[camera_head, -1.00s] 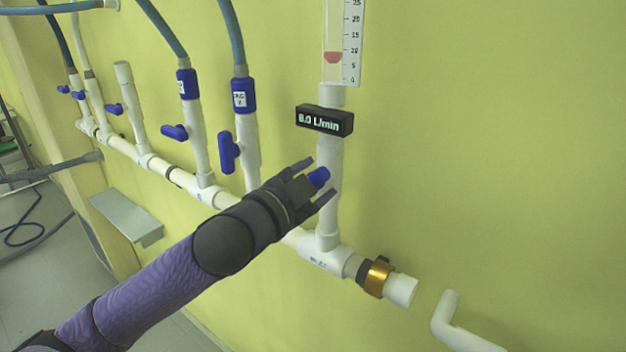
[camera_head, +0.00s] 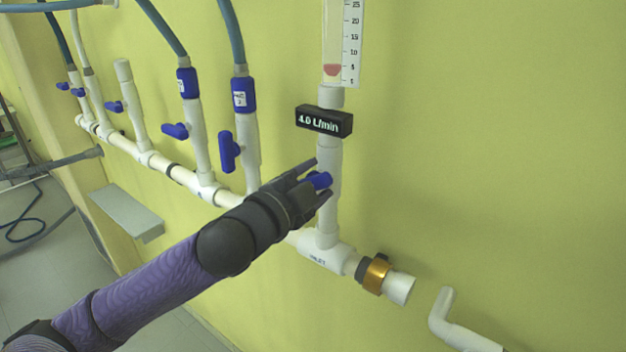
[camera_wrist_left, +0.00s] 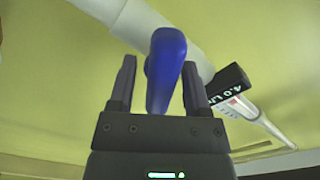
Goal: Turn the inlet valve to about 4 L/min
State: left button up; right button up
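The inlet valve's blue handle (camera_head: 320,181) is on the white vertical pipe (camera_head: 328,215) above the tee marked INLET. The black display (camera_head: 324,121) above it reads 4.0 L/min. The red float (camera_head: 332,70) in the flow tube sits just below the 5 mark. My left gripper (camera_head: 317,180) is at the handle, with its fingers on either side of it. In the left wrist view the handle (camera_wrist_left: 166,70) lies between the spread fingers, nearer the right one, with a gap at the left finger. My right gripper is not in view.
More pipes with blue valve handles (camera_head: 229,151) stand along the white manifold to the left. A grey ledge (camera_head: 127,212) juts from the wall below. A brass fitting (camera_head: 375,273) and a separate white elbow pipe (camera_head: 442,315) are at lower right. The wall right of the valve is bare.

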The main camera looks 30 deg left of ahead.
pick_arm(q)
jog(key=shift+s, duration=0.1)
jog(key=shift+s+f, duration=0.1)
jog(key=shift+s, duration=0.25)
jog(key=s+p, duration=0.4)
jog(key=s, duration=0.5)
jog(key=shift+a, duration=0.4)
